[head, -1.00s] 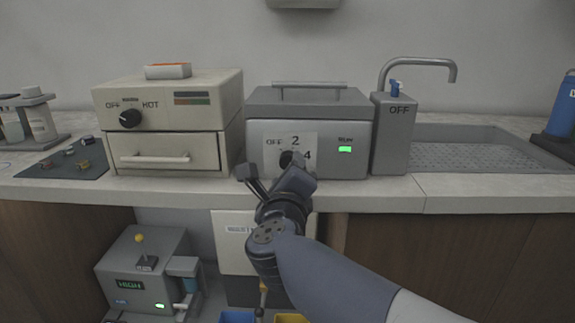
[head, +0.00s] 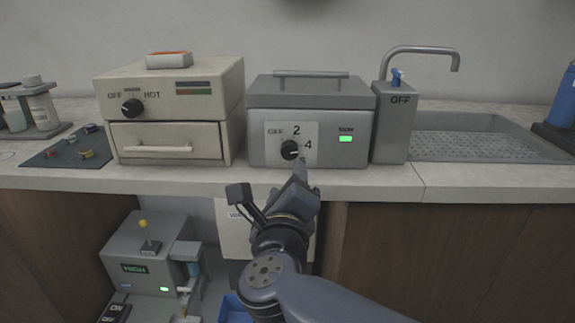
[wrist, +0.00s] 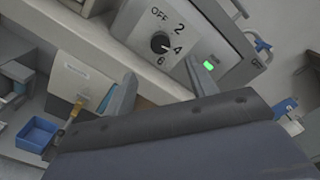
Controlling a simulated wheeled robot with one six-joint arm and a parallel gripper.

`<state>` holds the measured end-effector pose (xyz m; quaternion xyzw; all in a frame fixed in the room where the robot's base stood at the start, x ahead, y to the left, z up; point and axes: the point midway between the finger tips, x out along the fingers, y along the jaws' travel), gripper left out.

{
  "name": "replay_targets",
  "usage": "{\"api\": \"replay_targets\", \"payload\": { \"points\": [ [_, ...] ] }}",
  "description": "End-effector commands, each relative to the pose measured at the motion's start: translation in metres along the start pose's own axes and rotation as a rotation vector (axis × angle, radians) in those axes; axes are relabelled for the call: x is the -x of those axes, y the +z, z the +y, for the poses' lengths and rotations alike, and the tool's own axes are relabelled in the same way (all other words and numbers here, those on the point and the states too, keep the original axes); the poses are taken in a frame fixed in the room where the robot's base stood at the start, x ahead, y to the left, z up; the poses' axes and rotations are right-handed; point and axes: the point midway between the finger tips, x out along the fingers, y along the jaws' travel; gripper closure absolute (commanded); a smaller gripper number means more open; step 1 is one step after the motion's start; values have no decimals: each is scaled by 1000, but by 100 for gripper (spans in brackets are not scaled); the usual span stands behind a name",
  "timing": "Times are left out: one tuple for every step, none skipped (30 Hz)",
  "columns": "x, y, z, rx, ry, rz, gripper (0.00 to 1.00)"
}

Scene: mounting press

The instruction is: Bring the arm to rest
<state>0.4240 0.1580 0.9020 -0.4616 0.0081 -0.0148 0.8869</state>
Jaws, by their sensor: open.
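My gripper (head: 269,183) is open and empty in the head view, just in front of the counter's front edge and below the grey box with the dial (head: 289,150). Its two fingers also show apart in the wrist view (wrist: 160,86), with nothing between them. The dial's black knob (wrist: 160,42) stands clear of both fingers, and its white mark appears to face the 4. A green light (head: 345,139) glows beside it. My arm reaches up from the bottom right of the head view.
A cream drawer unit (head: 170,112) stands on the counter to the left. Below are a grey machine (head: 140,250) and a blue bin (wrist: 38,133). The counter's front edge is close to my gripper.

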Motion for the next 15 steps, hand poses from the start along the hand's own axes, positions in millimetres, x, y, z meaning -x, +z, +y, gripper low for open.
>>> {"api": "replay_targets", "payload": {
  "points": [
    [-3, -1, 1, 0, -1, 2, 46],
    [-6, -1, 1, 0, -2, 2, 46],
    [-10, -1, 1, 0, -2, 4, 46],
    [-13, -2, 1, 0, -2, 4, 46],
    [-17, -2, 1, 0, -2, 4, 46],
    [-23, -2, 1, 1, -3, 4, 46],
    [-28, -2, 2, 1, -3, 4, 46],
    [-33, -2, 1, 1, -4, 5, 46],
    [-40, -2, 2, 1, -2, 5, 46],
    [-46, -3, 2, 0, -4, 6, 46],
    [-51, -3, 2, 0, -3, 4, 46],
    [-58, -3, 2, 1, -3, 5, 46],
    [-64, -2, 2, 0, -3, 3, 46],
    [-70, -2, 2, 1, -3, 4, 46],
    [-77, -2, 1, 0, -3, 4, 46]
  ]
}}
